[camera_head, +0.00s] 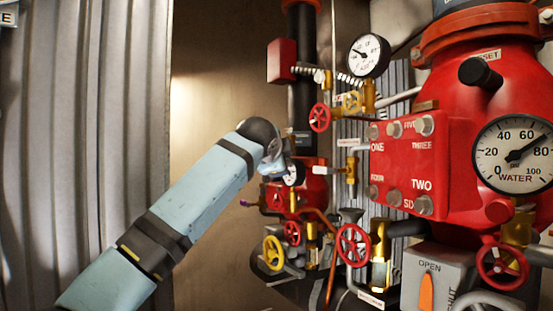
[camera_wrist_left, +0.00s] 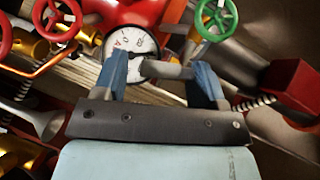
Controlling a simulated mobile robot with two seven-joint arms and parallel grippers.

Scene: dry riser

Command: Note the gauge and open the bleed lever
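My left gripper (camera_head: 283,163) reaches into the pipework in the head view, close beside a small white gauge (camera_head: 293,174) that it partly covers. In the left wrist view the blue fingers of the left gripper (camera_wrist_left: 160,80) are spread apart. A grey bar (camera_wrist_left: 166,70) lies between them, in front of a white gauge (camera_wrist_left: 130,43); I cannot tell whether the fingers touch it. The large WATER gauge (camera_head: 514,152) has its needle between 60 and 80. Another gauge (camera_head: 369,55) has its needle toward the upper left. An orange lever (camera_head: 427,291) points up toward OPEN. Which lever is the bleed lever is unclear.
A red valve body (camera_head: 410,165) with numbered bolts fills the right. Several handwheels, red (camera_head: 353,245) and yellow (camera_head: 274,253), and brass fittings crowd the middle. A red box (camera_head: 282,61) with a coiled cable is above the gripper. Corrugated wall (camera_head: 75,130) stands left.

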